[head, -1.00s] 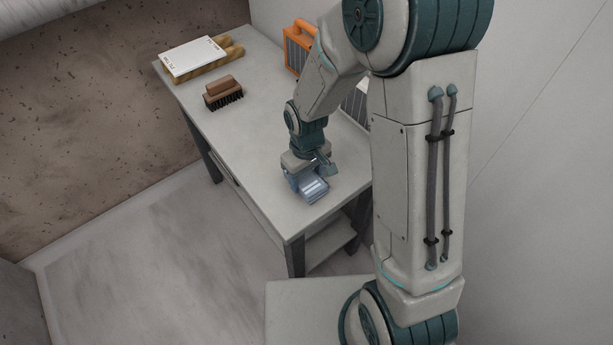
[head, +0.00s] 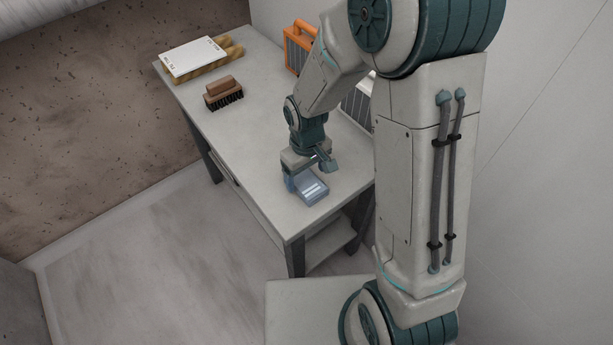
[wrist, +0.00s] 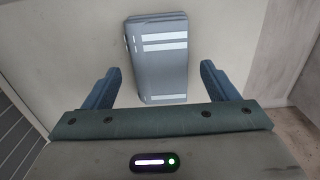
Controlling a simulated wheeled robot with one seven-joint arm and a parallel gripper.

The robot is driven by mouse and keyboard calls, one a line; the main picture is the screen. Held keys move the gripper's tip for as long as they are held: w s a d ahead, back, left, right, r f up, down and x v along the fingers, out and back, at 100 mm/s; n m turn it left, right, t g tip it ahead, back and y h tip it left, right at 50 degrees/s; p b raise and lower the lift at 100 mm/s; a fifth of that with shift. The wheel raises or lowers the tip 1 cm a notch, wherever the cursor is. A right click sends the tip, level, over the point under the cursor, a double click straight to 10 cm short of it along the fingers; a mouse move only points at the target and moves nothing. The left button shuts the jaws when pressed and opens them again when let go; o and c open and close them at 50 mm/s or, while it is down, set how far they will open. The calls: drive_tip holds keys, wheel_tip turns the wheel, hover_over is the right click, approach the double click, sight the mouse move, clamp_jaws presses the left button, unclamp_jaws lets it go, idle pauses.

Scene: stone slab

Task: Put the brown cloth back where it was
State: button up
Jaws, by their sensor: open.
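In the wrist view my gripper (wrist: 161,68) is open, with one finger on each side and nothing held. I see no clearly brown cloth. A yellow-brown ridged thing (head: 233,50) lies under a white book at the table's far left end; I cannot tell what it is.
The grey table (head: 255,130) also holds a brown brush (head: 223,93), the white book (head: 193,58) and an orange-framed box (head: 297,50) by the wall. The tabletop between the brush and my gripper is clear. A lower shelf (head: 330,243) shows beneath.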

sight(307, 180)
wheel_tip(307, 180, up, 9)
drive_tip(key=s+d+r+m+t, duration=0.3)
drive_tip(key=s+d+r+m, duration=0.3)
drive_tip(key=s+d+r, duration=0.4)
drive_tip(key=shift+s+d+r+m, duration=0.2)
drive_tip(key=shift+s+d+m, duration=0.2)
drive_tip(key=shift+s+d, duration=0.7)
drive_tip(key=shift+s+a, duration=0.1)
drive_tip(key=shift+a, duration=0.05)
